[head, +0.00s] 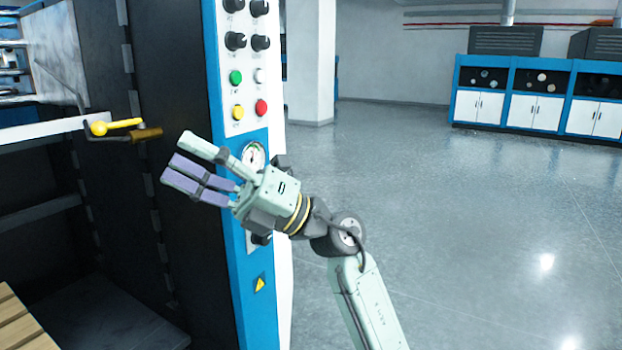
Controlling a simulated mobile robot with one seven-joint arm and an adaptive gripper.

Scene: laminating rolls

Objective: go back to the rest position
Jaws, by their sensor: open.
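My gripper (188,168) is in front of the machine's blue-edged control panel (229,200). Its pale green and purple fingers are spread, with nothing between them, and point to the upper left. A yellow-handled lever (118,125) is on the dark machine side, to the upper left of the fingertips, and a gap shows between them in the picture. My arm comes in from the lower right.
The panel has black knobs (235,41) and a red button (261,107). A wooden slatted surface (22,325) is at lower left. The grey floor (470,230) at right is clear.

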